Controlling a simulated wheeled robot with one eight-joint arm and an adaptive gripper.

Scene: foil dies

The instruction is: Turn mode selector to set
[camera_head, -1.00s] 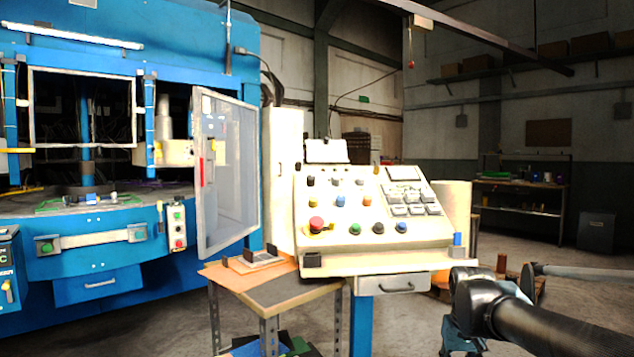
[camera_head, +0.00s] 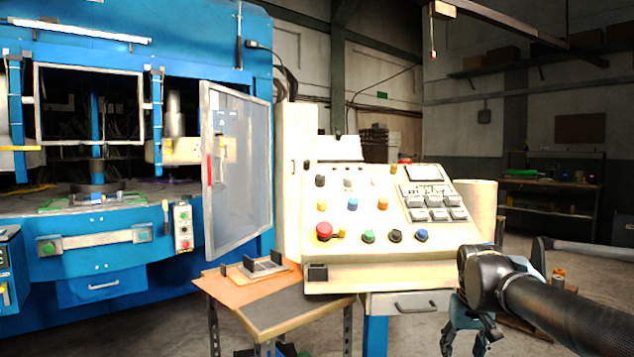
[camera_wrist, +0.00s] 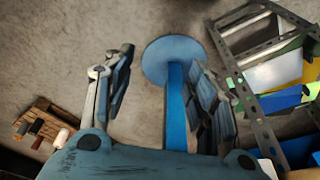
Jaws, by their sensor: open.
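The cream control console (camera_head: 365,275) stands in the middle of the head view with several knobs and buttons on its sloped face. Which knob is the mode selector I cannot tell; its labels are too small to read. A black knob (camera_head: 395,236) sits in the bottom row between a green and a blue one. A dark knob (camera_head: 320,181) is at the upper left. My gripper (camera_head: 468,335) hangs low at the right, below and in front of the console, touching nothing there. In the wrist view my gripper (camera_wrist: 160,90) is open and empty, pointing down toward the floor.
The console's blue post (camera_wrist: 176,110) and round foot show between my fingers in the wrist view. A small table (camera_head: 290,312) stands left of the console. A blue press (camera_head: 110,225) with an open clear door (camera_head: 238,175) fills the left.

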